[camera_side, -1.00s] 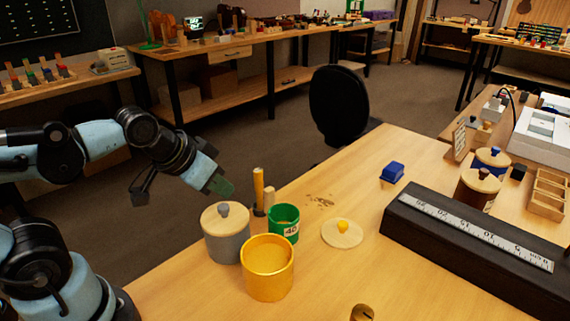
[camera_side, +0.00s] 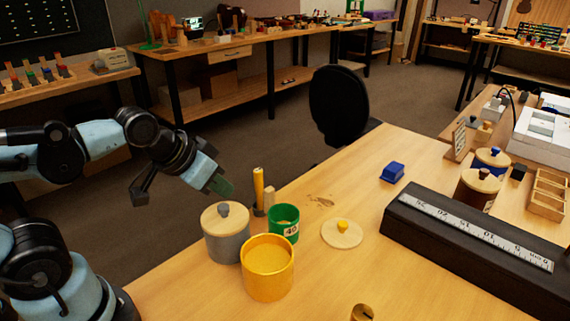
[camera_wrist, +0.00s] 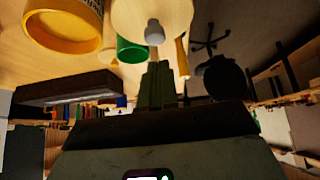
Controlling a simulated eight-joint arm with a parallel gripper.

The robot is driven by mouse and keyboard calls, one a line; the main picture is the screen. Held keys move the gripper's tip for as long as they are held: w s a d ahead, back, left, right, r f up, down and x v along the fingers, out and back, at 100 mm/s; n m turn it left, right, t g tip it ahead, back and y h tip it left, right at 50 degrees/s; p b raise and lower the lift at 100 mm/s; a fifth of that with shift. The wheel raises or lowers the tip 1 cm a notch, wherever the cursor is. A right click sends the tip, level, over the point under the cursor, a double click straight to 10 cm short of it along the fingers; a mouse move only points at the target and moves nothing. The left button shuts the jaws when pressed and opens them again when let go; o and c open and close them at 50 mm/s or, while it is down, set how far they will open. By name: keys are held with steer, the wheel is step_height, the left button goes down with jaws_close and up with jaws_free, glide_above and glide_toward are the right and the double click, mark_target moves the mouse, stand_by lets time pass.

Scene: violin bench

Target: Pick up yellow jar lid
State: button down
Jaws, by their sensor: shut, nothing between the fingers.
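The yellow jar lid (camera_side: 342,235) is a round pale wooden disc with a yellow knob (camera_side: 343,226). It lies flat on the bench, right of the green cup (camera_side: 284,224) and the open yellow jar (camera_side: 267,270). My gripper (camera_side: 221,186) is shut and empty, in the air above and behind the grey jar (camera_side: 226,240), well to the left of the lid. In the wrist view, the green fingers (camera_wrist: 157,84) are together, with the yellow jar (camera_wrist: 62,38) and green cup (camera_wrist: 131,50) beyond.
The grey jar wears a wooden lid with a grey knob. Upright wooden tools (camera_side: 259,190) stand behind the green cup. A blue block (camera_side: 392,172) and a long black ruler box (camera_side: 470,245) lie to the right. Bare bench surrounds the lid.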

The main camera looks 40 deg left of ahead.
steer(key=c, duration=0.9)
jaws_free()
steer(key=shift+o, duration=0.2)
steer(key=shift+w+d+r, duration=0.15)
steer(key=shift+w+r, duration=0.05)
steer(key=shift+w, duration=0.1)
steer(key=w+d+r+m+g+h, duration=0.1)
steer(key=w+d+m, duration=0.2)
steer(key=w, duration=0.2)
steer(key=w+d+r+m+g, duration=0.2)
steer(key=w+m, duration=0.1)
steer(key=w, duration=0.1)
steer(key=m+g+h, duration=0.2)
steer(key=m+g, duration=0.1)
steer(key=m, duration=0.2)
glide_toward(343, 223)
steer(key=shift+y, duration=0.3)
steer(key=x, duration=0.8)
steer(key=shift+d+f, duration=0.3)
